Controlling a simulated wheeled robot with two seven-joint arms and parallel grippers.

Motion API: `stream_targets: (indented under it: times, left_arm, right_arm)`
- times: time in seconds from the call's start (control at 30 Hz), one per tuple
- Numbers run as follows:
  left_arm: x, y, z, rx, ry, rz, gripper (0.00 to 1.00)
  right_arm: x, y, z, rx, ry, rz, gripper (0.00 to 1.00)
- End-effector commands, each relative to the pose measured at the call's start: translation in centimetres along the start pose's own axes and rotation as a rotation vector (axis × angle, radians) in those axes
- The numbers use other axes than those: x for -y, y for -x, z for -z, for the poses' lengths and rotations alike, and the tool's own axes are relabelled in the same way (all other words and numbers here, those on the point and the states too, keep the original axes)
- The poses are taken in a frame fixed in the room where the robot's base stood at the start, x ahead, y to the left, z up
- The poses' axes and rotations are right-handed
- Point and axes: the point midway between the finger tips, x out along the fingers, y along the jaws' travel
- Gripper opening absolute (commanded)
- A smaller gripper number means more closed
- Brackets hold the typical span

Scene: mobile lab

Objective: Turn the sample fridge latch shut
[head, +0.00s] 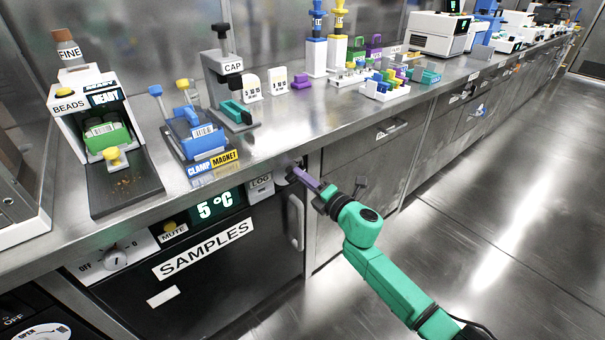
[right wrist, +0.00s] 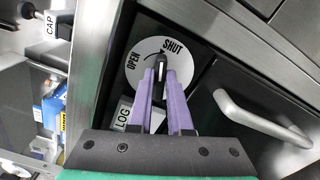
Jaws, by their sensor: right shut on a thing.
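The sample fridge (head: 240,275) is below the counter, with a SAMPLES label and a 5 °C display; its door looks closed. In the right wrist view its latch has a round white plate (right wrist: 139,80) marked OPEN on the left and SHUT at the upper right, with an arrow between. The black latch handle (right wrist: 161,66) points up in the picture, between the two words. My right gripper (right wrist: 163,85) has its purple fingers shut on this handle. In the head view the right gripper (head: 305,178) reaches the fridge's top right corner and mostly hides the latch. My left gripper is out of view.
A grey door handle (head: 295,222) stands out just below the latch. A LOG label (head: 261,181) is left of it. The counter edge (head: 340,138) overhangs close above my gripper. The floor (head: 490,230) at right is clear.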

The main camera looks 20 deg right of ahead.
Motion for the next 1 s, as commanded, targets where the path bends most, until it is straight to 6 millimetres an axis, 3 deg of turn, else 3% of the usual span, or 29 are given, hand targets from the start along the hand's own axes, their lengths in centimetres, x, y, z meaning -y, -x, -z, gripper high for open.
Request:
stream_targets:
  times: [0.5, 1.0]
  left_arm:
    - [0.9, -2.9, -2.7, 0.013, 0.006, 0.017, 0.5]
    - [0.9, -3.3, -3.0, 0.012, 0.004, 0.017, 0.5]
  right_arm:
    - [0.3, 0.0, 0.0, 0.001, -0.324, 0.002, 0.0]
    - [0.4, 0.0, 0.0, 0.002, -0.37, 0.002, 0.0]
